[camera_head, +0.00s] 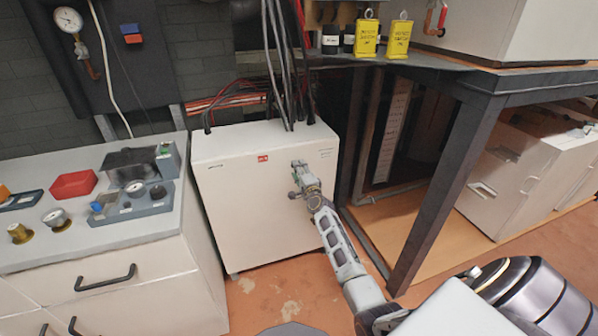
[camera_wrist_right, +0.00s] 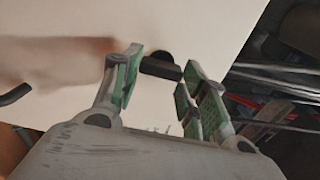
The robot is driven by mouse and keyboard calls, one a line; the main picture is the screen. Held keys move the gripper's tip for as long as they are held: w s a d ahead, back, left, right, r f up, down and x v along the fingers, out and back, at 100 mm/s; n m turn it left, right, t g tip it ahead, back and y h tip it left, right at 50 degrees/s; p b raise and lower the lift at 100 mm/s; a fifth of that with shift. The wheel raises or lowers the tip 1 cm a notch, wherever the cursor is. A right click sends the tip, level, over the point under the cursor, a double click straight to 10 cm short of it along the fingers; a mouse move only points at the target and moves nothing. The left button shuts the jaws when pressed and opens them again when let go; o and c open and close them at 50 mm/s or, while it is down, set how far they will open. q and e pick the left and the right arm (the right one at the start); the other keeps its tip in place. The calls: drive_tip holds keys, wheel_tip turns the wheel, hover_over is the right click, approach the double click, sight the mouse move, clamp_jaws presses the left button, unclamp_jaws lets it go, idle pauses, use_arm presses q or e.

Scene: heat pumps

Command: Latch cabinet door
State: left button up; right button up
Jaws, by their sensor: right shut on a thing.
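The white cabinet (camera_head: 245,205) stands against the wall, with a red label on its front. Its front looks flush, with no door gap that I can make out. My right gripper (camera_head: 303,178) is at the upper right of that front, covering the latch there. In the right wrist view, the black latch (camera_wrist_right: 160,66) on the pale panel (camera_wrist_right: 75,70) lies between the green-padded fingertips of my right gripper (camera_wrist_right: 162,75), which is shut on it. My left gripper is in neither view.
Dark cables (camera_head: 285,90) enter the cabinet's top. A grey-topped counter (camera_head: 40,250) with instruments stands at the left. A dark metal table frame (camera_head: 440,200) stands close on the right, with yellow canisters (camera_head: 367,38) on top. Open floor (camera_head: 275,295) lies before the cabinet.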

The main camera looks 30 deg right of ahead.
drive_tip(key=o, duration=1)
drive_tip(key=shift+s, duration=0.15)
drive_tip(key=shift+v, duration=5.85)
drive_tip(key=shift+f, duration=0.1)
